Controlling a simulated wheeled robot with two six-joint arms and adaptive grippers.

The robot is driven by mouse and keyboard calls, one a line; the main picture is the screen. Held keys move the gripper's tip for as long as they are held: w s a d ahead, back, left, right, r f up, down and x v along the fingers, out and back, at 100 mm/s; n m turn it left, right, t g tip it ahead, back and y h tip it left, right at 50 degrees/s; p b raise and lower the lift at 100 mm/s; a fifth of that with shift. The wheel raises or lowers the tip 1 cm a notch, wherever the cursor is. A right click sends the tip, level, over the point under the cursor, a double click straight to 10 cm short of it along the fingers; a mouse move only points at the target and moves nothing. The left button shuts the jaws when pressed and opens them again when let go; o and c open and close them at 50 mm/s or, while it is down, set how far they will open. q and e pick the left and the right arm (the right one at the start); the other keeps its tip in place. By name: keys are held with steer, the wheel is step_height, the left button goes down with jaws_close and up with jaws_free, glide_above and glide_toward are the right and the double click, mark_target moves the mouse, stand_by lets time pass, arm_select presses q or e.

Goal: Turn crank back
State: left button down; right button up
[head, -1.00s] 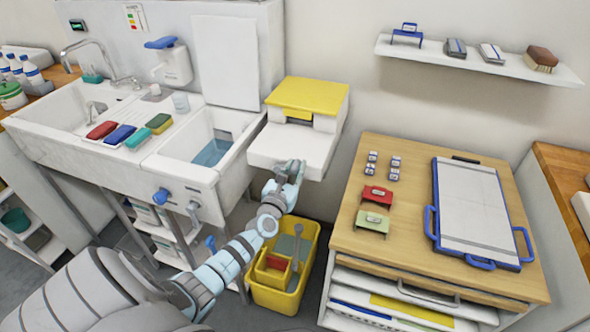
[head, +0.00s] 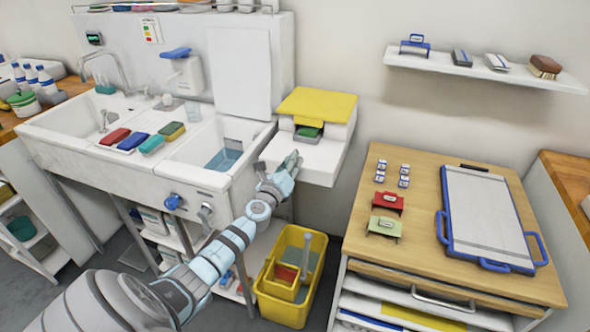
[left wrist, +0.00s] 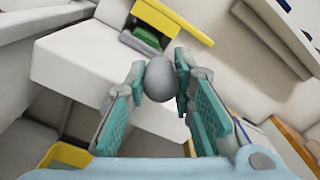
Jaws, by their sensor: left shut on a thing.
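A white box-like unit (head: 318,160) with a yellow top (head: 312,104) stands right of the sink. It also shows in the left wrist view (left wrist: 80,62). A round grey knob (left wrist: 160,80), seemingly the crank's handle, sits between the fingers of my left gripper (left wrist: 158,88); the gripper is shut on it. In the head view my left gripper (head: 290,163) is at the unit's lower front left, and it hides the knob and the crank arm. A green piece (head: 308,132) shows in the slot under the yellow top. My right gripper is not in view.
A yellow bucket (head: 272,309) stands on the floor below the unit. A wooden cabinet (head: 418,258) with a blue-handled board (head: 486,215) stands to the right. The sink (head: 80,142) with coloured sponges is to the left. A wall shelf (head: 480,69) hangs at upper right.

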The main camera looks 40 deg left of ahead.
arm_select(q)
steer(key=s+a+f+n+b, duration=0.3)
steer(key=a+n+b, duration=0.5)
steer(key=n+b, duration=0.2)
steer(key=shift+f+n, duration=0.3)
stand_by(0.6)
steer(key=c, duration=1.4)
jaws_free()
steer(key=shift+w, duration=0.2)
steer(key=shift+o, duration=0.2)
steer(key=v, duration=1.2)
